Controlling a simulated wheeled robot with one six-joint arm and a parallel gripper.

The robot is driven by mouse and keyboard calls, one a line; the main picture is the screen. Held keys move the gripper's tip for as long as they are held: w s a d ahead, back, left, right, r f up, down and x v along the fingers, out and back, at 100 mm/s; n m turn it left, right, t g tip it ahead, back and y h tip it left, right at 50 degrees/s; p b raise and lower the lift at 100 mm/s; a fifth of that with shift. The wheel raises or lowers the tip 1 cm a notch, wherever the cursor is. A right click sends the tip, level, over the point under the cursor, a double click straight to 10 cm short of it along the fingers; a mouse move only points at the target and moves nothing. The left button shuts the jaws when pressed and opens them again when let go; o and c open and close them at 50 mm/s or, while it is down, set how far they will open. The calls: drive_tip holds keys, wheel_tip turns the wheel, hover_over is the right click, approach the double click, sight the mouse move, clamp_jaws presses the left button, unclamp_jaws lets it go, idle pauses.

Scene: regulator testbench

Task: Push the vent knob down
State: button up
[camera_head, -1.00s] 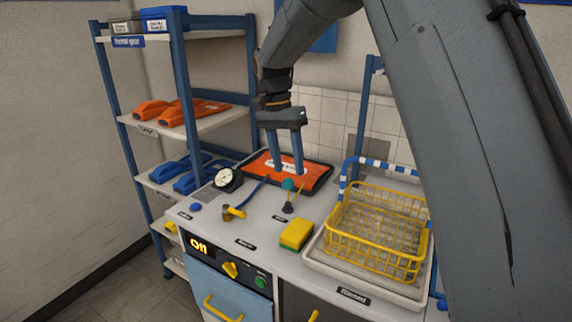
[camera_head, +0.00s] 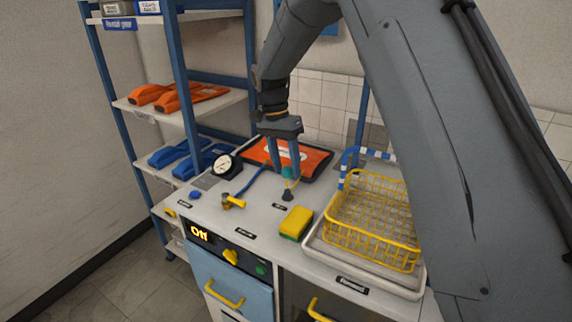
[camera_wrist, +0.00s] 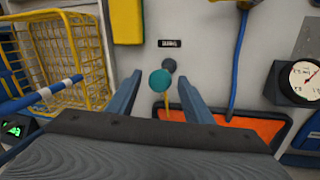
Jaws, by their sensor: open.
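A teal ball knob (camera_head: 288,172) sits on a thin yellow lever rising from a small dark round base (camera_head: 288,196) on the white bench; I take it for the vent knob, though its label is too small to read. In the wrist view the teal knob (camera_wrist: 159,81) shows between the two fingers, with its dark base (camera_wrist: 169,65) just beyond. My gripper (camera_head: 287,174) is open, fingers pointing down, right at the knob. I see no clear contact with either finger. The fingers partly cover the knob in the head view.
A yellow-green sponge (camera_head: 296,222) and a yellow wire basket (camera_head: 372,225) stand to the right. An orange mat (camera_head: 312,160) lies behind.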

sight(286, 174)
drive_tip(key=shift+c, duration=0.2)
clamp_jaws()
drive_tip(key=shift+w+a+b+x, duration=0.1)
drive_tip(key=shift+b+x, duration=0.2)
drive_tip(key=shift+x, duration=0.5)
drive_tip(key=shift+w+a+b+x, duration=0.15)
drive_tip(key=shift+b+x, duration=0.1)
drive_tip(key=shift+x, duration=0.5)
drive_tip(key=shift+f, duration=0.1)
drive_tip(key=shift+o, duration=0.2)
unclamp_jaws()
drive_tip(key=b+v, duration=0.2)
drive_tip(key=v, duration=0.6)
